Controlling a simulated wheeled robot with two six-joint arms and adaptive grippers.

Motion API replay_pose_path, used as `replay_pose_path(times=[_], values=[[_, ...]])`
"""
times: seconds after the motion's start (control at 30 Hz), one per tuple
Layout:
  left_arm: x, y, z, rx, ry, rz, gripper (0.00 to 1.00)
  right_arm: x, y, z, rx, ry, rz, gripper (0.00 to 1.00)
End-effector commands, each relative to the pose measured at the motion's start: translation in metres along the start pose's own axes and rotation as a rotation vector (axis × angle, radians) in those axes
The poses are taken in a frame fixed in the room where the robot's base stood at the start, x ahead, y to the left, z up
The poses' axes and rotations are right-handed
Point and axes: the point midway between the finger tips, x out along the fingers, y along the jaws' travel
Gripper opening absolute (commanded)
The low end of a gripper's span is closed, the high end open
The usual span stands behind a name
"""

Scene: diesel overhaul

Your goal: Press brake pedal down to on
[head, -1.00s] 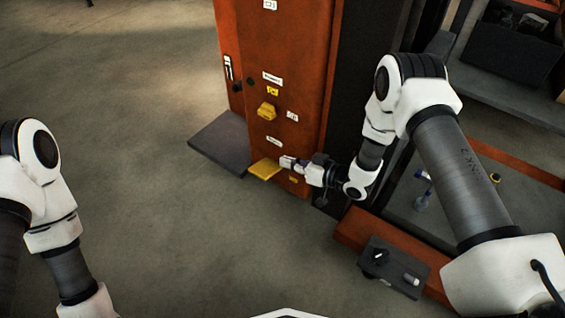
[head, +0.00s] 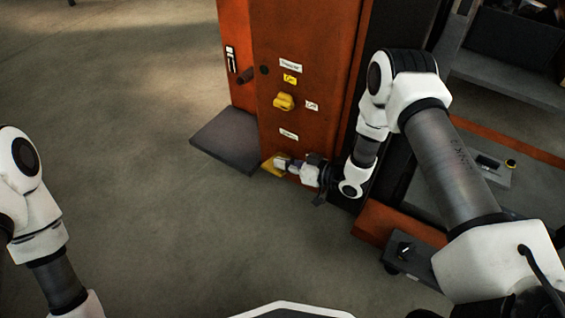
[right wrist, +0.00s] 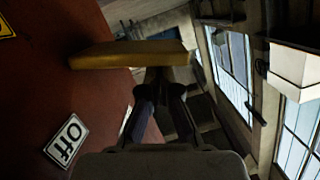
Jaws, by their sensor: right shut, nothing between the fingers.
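The yellow brake pedal (head: 267,166) sticks out low on the front of the orange cabinet (head: 290,60). My right gripper (head: 280,163) is at the pedal and hides part of it. In the right wrist view the pedal is a yellow bar (right wrist: 125,55) across the top. The shut, empty fingertips (right wrist: 158,78) reach its edge; I cannot tell whether they touch it. A white "Off" label (right wrist: 66,141) is on the cabinet face beside the fingers. My left gripper is out of view; only the left arm shows.
A yellow knob (head: 284,102) and small labels are higher on the cabinet. A dark plate (head: 225,138) lies at its left foot. A grey cart (head: 408,256) and orange rail (head: 398,222) are at the right. The floor at the left is clear.

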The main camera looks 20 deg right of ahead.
Motion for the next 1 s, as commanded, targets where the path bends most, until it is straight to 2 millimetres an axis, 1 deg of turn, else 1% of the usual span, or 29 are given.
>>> replay_pose_path(times=[0.63, 0.77, 1.0], values=[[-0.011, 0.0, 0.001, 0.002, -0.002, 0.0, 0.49, 0.002, -0.004, 0.008, -0.117, -0.002, 0.029, 0.0], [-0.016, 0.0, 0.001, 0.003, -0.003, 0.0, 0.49, 0.003, -0.005, 0.013, -0.182, -0.004, 0.044, 0.0], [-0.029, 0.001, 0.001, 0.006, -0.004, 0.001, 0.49, 0.006, -0.006, 0.026, -0.368, -0.003, 0.091, 0.0]])
